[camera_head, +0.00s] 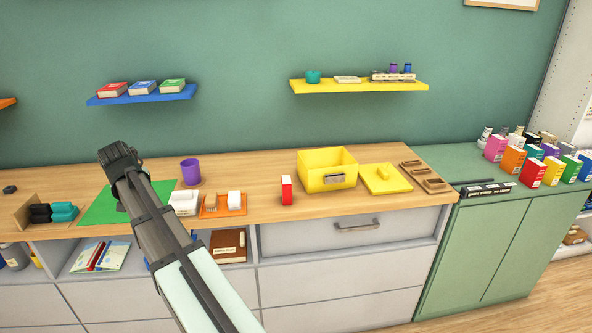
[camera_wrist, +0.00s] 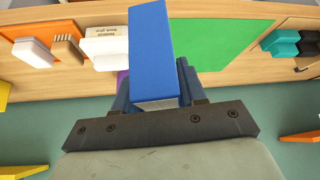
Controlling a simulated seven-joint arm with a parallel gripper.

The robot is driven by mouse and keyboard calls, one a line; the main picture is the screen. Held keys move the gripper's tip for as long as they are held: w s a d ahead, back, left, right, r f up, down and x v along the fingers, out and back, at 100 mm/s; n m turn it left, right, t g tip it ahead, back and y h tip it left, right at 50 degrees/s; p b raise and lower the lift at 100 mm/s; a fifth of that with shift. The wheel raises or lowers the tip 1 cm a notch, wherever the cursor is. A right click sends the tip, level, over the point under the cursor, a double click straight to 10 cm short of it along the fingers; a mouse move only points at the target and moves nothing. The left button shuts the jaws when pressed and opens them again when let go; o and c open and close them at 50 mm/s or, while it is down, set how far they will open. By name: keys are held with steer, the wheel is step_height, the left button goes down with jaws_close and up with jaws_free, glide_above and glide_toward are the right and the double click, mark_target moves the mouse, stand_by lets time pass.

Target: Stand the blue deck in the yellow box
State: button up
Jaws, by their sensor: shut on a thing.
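The yellow box (camera_head: 314,184) stands open on the wooden counter, right of centre in the head view, with a small label on its front. The blue deck (camera_wrist: 150,40) is between the fingers of my gripper (camera_wrist: 157,88) in the wrist view, its long blue face toward the camera and a pale end near the palm. My gripper is shut on it. In the head view my arm's dark end is above the green mat (camera_head: 98,207), well left of the box; the fingers and the deck are hidden there.
A red-and-white deck (camera_head: 286,190) stands just left of the box. A yellow flat piece (camera_head: 384,179) and a wooden tray (camera_head: 426,177) lie to its right. A purple cup (camera_head: 190,171), a white block (camera_head: 184,202) and an orange mat (camera_head: 222,211) lie between my arm and the box.

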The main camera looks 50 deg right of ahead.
steer(key=s+d+r+m+g+h, duration=0.1)
steer(key=d+m+g, duration=0.15)
steer(key=d, duration=2.05)
steer(key=s+d+m+g+h, duration=0.1)
steer(key=d+m, duration=0.3)
steer(key=d, duration=2)
steer(key=s+d+f+m+g+h, duration=0.1)
steer(key=s+d+m, duration=0.1)
steer(key=s+d, duration=1.25)
steer(key=s+d+m+g, duration=0.1)
steer(key=s+d+m, duration=0.2)
steer(key=s+d, duration=1.15)
steer(key=shift+w+d+f, duration=0.55)
steer(key=shift+w+f, duration=0.1)
steer(key=shift+f, duration=0.95)
steer(key=shift+w+d+f, duration=0.6)
steer(key=shift+w+f, duration=0.1)
steer(key=shift+f, duration=0.85)
steer(key=shift+w+d+f, duration=0.55)
steer(key=shift+w+f, duration=0.1)
steer(key=shift+f, duration=0.95)
steer(key=o, duration=1.1)
steer(key=shift+f, duration=0.15)
steer(key=shift+o, duration=0.2)
